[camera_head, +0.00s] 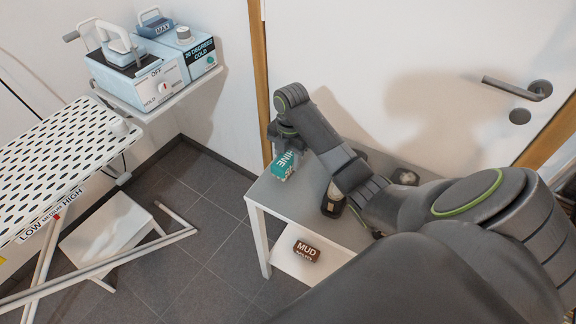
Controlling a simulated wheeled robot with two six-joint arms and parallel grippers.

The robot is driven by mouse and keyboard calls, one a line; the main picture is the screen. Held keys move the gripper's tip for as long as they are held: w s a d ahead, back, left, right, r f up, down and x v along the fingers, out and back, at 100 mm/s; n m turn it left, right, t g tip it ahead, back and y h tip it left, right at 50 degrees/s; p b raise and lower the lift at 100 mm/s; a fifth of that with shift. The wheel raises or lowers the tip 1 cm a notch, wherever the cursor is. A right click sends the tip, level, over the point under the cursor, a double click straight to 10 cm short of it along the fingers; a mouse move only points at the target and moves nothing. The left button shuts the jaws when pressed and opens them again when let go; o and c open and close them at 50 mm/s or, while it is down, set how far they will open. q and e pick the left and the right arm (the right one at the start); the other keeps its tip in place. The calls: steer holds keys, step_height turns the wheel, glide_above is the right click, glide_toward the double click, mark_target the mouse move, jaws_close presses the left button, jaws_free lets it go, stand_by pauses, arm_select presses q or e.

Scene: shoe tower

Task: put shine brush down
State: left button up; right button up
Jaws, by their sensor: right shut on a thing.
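The shine brush (285,166) is a teal block with white lettering that reads "...HINE". It is at the far left corner of the small grey-topped table (269,191). My right gripper (283,146) is above it, pointing down, and is shut on the brush. Whether the brush touches the tabletop is hard to tell. The fingertips are mostly hidden by the gripper body and the brush. My left gripper does not show.
A dark shoe (332,200) stands on the table beside my arm, with another dark item (405,177) behind. A brown "MUD" brush (306,251) lies on the lower shelf. An ironing board (62,150) is at left. A door (430,60) is behind the table.

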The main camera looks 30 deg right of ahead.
mark_target(290, 154)
steer(key=shift+f, duration=1.35)
steer(key=shift+f, duration=0.1)
steer(key=o, duration=1.2)
steer(key=r, duration=0.5)
steer(key=shift+w+d, duration=0.1)
steer(key=shift+d, duration=0.1)
step_height(290, 154, up, 6)
steer(key=p, duration=0.4)
steer(key=shift+d+f, duration=0.1)
steer(key=shift+d+r+p, duration=0.1)
steer(key=shift+r+p, duration=0.6)
steer(key=shift+p, duration=0.1)
